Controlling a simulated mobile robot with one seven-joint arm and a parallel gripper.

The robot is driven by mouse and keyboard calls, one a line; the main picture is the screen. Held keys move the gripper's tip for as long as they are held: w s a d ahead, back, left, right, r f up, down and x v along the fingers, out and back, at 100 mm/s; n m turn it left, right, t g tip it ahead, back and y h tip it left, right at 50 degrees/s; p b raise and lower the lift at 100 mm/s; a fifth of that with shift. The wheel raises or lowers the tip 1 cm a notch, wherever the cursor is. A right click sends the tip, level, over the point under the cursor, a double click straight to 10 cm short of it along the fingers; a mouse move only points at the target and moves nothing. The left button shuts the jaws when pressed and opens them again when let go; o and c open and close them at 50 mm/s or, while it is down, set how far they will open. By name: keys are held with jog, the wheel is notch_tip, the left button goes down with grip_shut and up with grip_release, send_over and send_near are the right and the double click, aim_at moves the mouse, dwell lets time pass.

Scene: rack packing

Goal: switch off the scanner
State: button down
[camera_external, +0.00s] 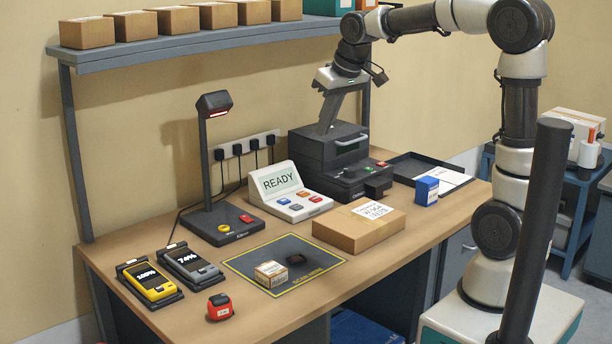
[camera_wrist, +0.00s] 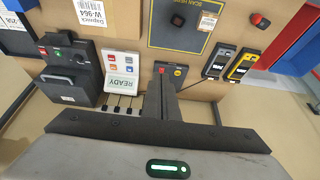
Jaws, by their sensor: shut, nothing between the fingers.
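The scanner (camera_external: 214,165) stands at the back left of the bench, a dark post on a flat base. Its head (camera_external: 214,102) shows a red light. The base carries a red button (camera_external: 246,218) and a yellow button (camera_external: 224,228). In the wrist view the red button (camera_wrist: 161,71) and yellow button (camera_wrist: 177,73) show on the base near the centre. My gripper (camera_external: 323,130) is shut and empty, pointing down, raised above the bench and apart from the buttons. Its fingers (camera_wrist: 163,82) overlap the base's edge in the wrist view and hide the post.
A READY display unit (camera_external: 285,190) and a dark machine (camera_external: 330,158) stand right of the scanner. The scan mat (camera_external: 245,262) holds a small box (camera_external: 271,273). Two handheld devices, yellow (camera_external: 152,281) and grey (camera_external: 190,262), sit front left. A shelf (camera_external: 200,42) of boxes overhangs the back.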

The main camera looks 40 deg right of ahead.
jog(key=w+a+f, duration=0.1)
jog(key=w+f, duration=0.7)
jog(key=w, duration=0.4)
jog(key=w+a+f, duration=0.1)
jog(key=w+f, duration=0.7)
jog(key=w, duration=0.4)
jog(key=shift+a+g, duration=0.25)
jog(key=shift+g, duration=0.15)
jog(key=p, duration=0.1)
send_near(244, 216)
jog(key=x, duration=0.5)
jog(key=shift+w, duration=0.1)
jog(key=shift+w+f, duration=0.1)
jog(key=shift+f, duration=0.45)
